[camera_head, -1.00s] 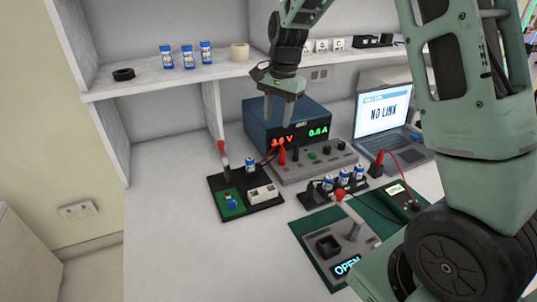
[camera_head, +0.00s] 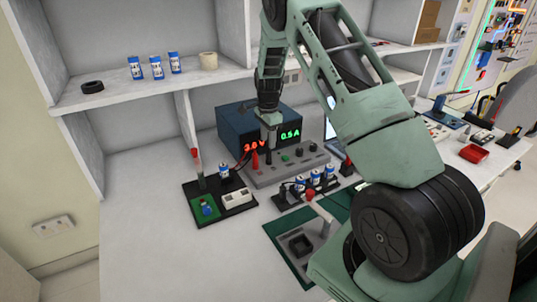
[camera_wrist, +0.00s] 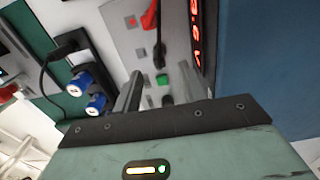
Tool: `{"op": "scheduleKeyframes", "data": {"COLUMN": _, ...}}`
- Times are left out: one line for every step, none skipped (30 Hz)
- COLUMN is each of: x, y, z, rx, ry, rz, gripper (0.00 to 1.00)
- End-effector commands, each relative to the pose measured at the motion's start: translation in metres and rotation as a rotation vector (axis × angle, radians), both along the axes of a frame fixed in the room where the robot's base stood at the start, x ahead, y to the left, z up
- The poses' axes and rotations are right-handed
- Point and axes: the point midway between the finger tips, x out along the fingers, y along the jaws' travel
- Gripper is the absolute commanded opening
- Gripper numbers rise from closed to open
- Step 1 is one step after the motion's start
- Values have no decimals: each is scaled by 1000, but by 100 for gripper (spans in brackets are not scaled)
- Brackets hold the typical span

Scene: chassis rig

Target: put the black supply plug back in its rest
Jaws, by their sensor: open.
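My gripper (camera_head: 268,138) is open and points down at the sloping grey front panel (camera_head: 300,170) of the blue power supply (camera_head: 232,128). In the wrist view, a black plug (camera_wrist: 159,50) stands at the panel, in the gap ahead of my two fingers (camera_wrist: 160,85). I cannot tell whether they touch it. A red plug (camera_wrist: 149,17) stands beside it; the red one also shows in the head view (camera_head: 255,161). Another black plug-like piece with a cable (camera_wrist: 62,50) sits by the cell strip. I cannot tell which holder is the rest.
A black strip with several blue-white cells (camera_head: 315,178) lies in front of the supply. A black tray with a red-topped lever (camera_head: 197,165) stands left. A green board with a grey lever unit (camera_head: 298,243) is nearer. My arm hides most of the laptop.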

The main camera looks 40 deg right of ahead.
Motion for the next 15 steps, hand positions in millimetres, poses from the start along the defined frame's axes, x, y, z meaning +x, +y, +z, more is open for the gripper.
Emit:
{"op": "scheduleKeyframes", "data": {"x": 0, "y": 0, "z": -4, "rx": 0, "ry": 0, "rz": 0, "gripper": 42}}
{"op": "scheduleKeyframes", "data": {"x": 0, "y": 0, "z": -6, "rx": 0, "ry": 0, "rz": 0, "gripper": 42}}
{"op": "scheduleKeyframes", "data": {"x": 0, "y": 0, "z": -8, "rx": 1, "ry": 0, "rz": 0, "gripper": 42}}
{"op": "scheduleKeyframes", "data": {"x": 0, "y": 0, "z": -10, "rx": 1, "ry": 0, "rz": 1, "gripper": 42}}
{"op": "scheduleKeyframes", "data": {"x": 0, "y": 0, "z": -11, "rx": 1, "ry": 0, "rz": 1, "gripper": 42}}
{"op": "scheduleKeyframes", "data": {"x": 0, "y": 0, "z": -14, "rx": 1, "ry": 1, "rz": 1, "gripper": 42}}
{"op": "scheduleKeyframes", "data": {"x": -1, "y": 0, "z": -17, "rx": 1, "ry": 0, "rz": 1, "gripper": 42}}
{"op": "scheduleKeyframes", "data": {"x": -1, "y": 0, "z": -21, "rx": 1, "ry": 1, "rz": 1, "gripper": 42}}
{"op": "scheduleKeyframes", "data": {"x": -2, "y": -1, "z": -27, "rx": 2, "ry": 3, "rz": 1, "gripper": 42}}
{"op": "scheduleKeyframes", "data": {"x": -2, "y": -1, "z": -31, "rx": 1, "ry": 2, "rz": 0, "gripper": 42}}
{"op": "scheduleKeyframes", "data": {"x": -3, "y": -2, "z": -36, "rx": 2, "ry": 3, "rz": 0, "gripper": 42}}
{"op": "scheduleKeyframes", "data": {"x": -3, "y": -2, "z": -42, "rx": 1, "ry": 2, "rz": 1, "gripper": 42}}
{"op": "scheduleKeyframes", "data": {"x": -3, "y": -2, "z": -47, "rx": 1, "ry": 1, "rz": 1, "gripper": 42}}
{"op": "scheduleKeyframes", "data": {"x": -3, "y": -2, "z": -50, "rx": 1, "ry": 1, "rz": 1, "gripper": 42}}
{"op": "scheduleKeyframes", "data": {"x": -3, "y": -2, "z": -54, "rx": 1, "ry": 1, "rz": 1, "gripper": 42}}
